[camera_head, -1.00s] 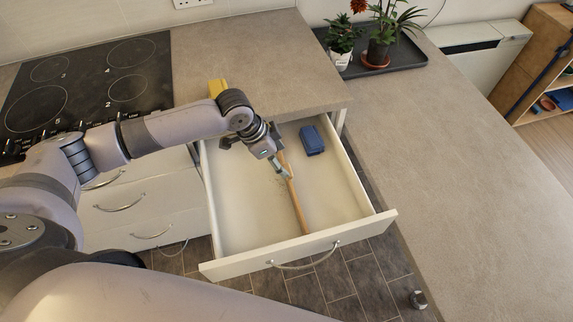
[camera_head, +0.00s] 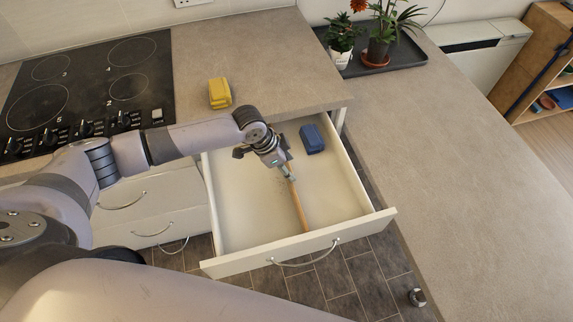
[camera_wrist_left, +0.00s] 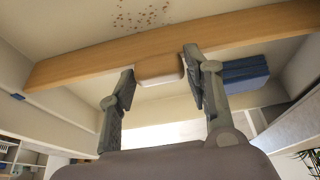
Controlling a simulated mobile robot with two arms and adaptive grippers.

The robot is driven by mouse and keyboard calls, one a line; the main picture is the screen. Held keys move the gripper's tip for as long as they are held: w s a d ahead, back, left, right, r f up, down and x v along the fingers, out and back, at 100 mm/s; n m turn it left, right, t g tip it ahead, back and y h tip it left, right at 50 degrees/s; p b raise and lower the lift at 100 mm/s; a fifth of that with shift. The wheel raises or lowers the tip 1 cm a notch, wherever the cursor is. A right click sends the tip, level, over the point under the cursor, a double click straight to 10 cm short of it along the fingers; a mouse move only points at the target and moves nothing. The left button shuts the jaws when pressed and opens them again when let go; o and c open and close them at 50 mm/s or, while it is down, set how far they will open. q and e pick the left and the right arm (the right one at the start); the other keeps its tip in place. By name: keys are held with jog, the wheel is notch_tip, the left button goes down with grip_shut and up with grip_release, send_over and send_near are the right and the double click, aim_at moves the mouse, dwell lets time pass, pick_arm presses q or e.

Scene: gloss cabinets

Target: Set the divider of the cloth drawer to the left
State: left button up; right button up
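The open white drawer (camera_head: 235,264) holds a long wooden divider (camera_head: 301,210) that runs from back to front, near the middle. A folded blue cloth (camera_head: 312,139) lies in the back of the compartment right of the divider. My left gripper (camera_head: 291,174) is down in the drawer at the divider. In the left wrist view, its two fingers (camera_wrist_left: 160,85) are apart, on either side of a short pale-ended block (camera_wrist_left: 160,69) at the wooden divider (camera_wrist_left: 225,30). I see slight gaps beside the block. The blue cloth (camera_wrist_left: 246,73) is behind the right finger. My right gripper is out of view.
A folded yellow cloth (camera_head: 219,92) lies on the worktop behind the drawer. The compartment left of the divider has only dark specks on its floor. A hob (camera_head: 90,85) is at the left. A plant tray (camera_head: 375,62) stands at the back right.

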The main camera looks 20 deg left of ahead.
pick_arm(q)
grip_shut()
dwell(0.3)
jog(key=shift+s+a+r, duration=0.1)
jog(key=shift+s+a, duration=0.05)
jog(key=shift+a, duration=0.15)
jog(key=s+a+p, duration=0.1)
jog(key=s+a, duration=0.1)
jog(key=a, duration=0.1)
jog(key=s+a+p, duration=0.1)
jog(key=s+a, duration=0.1)
jog(key=a, duration=0.2)
jog(key=s+a+p, duration=0.2)
jog(key=s+a, duration=0.1)
jog(key=shift+a, duration=0.15)
jog(key=shift+s+a, duration=0.1)
jog(key=shift+a, duration=0.1)
jog(key=shift+d, duration=0.1)
